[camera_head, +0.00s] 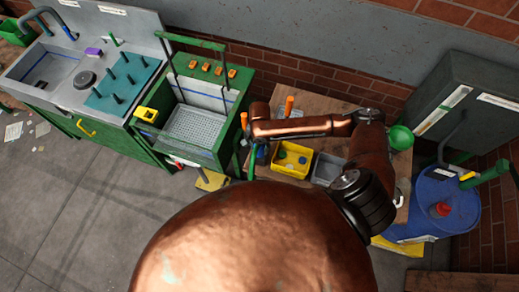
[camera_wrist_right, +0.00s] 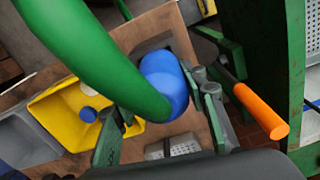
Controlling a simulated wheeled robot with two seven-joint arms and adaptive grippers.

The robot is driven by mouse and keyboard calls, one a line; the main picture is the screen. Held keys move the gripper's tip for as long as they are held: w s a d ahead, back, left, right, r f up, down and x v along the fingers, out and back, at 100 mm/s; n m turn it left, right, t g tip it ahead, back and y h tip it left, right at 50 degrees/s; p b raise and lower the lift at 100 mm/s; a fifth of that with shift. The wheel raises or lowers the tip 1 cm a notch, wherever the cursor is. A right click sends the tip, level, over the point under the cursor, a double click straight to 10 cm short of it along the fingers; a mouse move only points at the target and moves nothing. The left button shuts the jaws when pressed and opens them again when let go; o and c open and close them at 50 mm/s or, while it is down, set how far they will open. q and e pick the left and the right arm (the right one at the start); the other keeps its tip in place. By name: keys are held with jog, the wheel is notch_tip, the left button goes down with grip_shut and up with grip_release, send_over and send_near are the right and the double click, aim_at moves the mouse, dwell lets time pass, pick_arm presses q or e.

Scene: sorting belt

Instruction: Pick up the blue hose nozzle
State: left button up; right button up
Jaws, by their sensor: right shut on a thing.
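The blue hose nozzle (camera_wrist_right: 165,84) shows in the right wrist view between the fingers of my right gripper (camera_wrist_right: 160,100). A thick green hose (camera_wrist_right: 90,48) runs in front of it from the upper left and hides part of it. My right gripper is shut on the nozzle, with the right finger against its side. In the head view my right gripper (camera_head: 249,158) is small and partly hidden, at the left end of my copper arm, near the wooden bench's left edge. My left gripper is not in view.
A yellow bin (camera_head: 290,160) with blue and yellow pieces and a grey bin (camera_head: 327,170) stand on the wooden bench (camera_head: 318,104). An orange handle (camera_wrist_right: 262,110) lies close to the right finger. A green-framed sink (camera_head: 205,125) is left, a blue drum (camera_head: 440,205) right.

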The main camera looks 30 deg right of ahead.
notch_tip(320, 180, up, 10)
jog(key=shift+r+b, duration=0.1)
jog(key=shift+b, duration=0.2)
dwell(0.3)
jog(key=o, duration=0.7)
jog(key=c, duration=0.4)
